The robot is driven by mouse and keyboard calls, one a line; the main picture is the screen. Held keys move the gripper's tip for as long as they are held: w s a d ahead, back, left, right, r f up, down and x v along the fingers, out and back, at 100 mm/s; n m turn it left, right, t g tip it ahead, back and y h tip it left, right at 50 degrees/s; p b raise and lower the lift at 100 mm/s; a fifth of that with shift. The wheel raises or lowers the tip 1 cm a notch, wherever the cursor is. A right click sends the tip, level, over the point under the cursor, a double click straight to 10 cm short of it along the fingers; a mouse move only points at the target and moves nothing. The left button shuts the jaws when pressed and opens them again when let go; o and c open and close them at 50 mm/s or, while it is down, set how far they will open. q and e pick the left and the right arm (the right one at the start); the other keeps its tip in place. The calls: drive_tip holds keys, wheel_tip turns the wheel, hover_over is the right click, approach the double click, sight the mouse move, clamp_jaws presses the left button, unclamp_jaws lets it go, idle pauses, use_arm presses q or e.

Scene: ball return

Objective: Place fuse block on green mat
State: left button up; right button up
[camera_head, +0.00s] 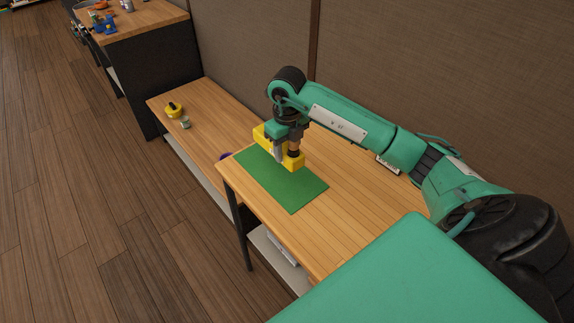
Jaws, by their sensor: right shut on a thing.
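The green mat (288,192) lies flat on the near wooden table, at its far left end. My right gripper (286,153) is above the far part of the mat, pointing down. It is shut on a yellow block (294,163), which I take to be the fuse block. Yellow shows on both sides of the gripper, and the middle of the block is hidden by it. The block is over or on the mat's far edge; I cannot tell whether it touches the mat. My left gripper is not in view.
A small white-and-dark item (387,165) lies by the wall at the table's back edge. A lower wooden bench (205,120) beyond holds a yellow item (173,110), a small grey-green item (185,122) and a purple item (225,157).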

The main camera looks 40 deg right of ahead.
wheel_tip(320, 180, down, 8)
drive_tip(key=shift+r+p, duration=0.15)
drive_tip(key=shift+p, duration=0.45)
drive_tip(key=o, duration=0.9)
drive_tip(key=shift+r, duration=0.2)
wheel_tip(320, 180, up, 12)
drive_tip(key=b, duration=0.3)
drive_tip(key=shift+f, duration=0.15)
